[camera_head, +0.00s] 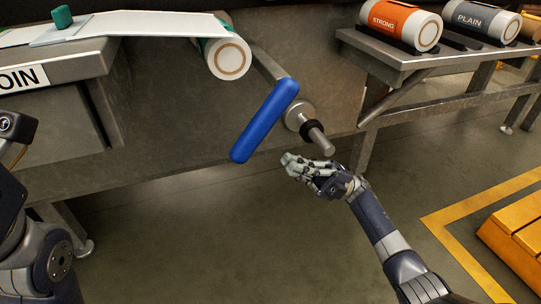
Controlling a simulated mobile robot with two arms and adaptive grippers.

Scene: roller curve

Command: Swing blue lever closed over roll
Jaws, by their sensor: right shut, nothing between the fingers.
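The blue lever (265,121) is a thick bar slanting from upper right to lower left in front of the grey machine. Its upper end meets a metal arm that runs up toward the roll. The roll (230,58) has a white and green wrap and a brown ring on its end face. It sits up and left of the lever, with a white web leading left from it. My right gripper (287,165) is shut and empty, below and right of the lever's lower end, apart from it. My left arm shows at the left edge; its fingers are not visible.
A metal spindle (318,139) with a black collar sticks out just right of the lever, close above my right gripper. A rack at the right holds an orange STRONG roll (405,24) and a grey PLAIN roll (482,21). A yellow pallet (515,235) stands lower right.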

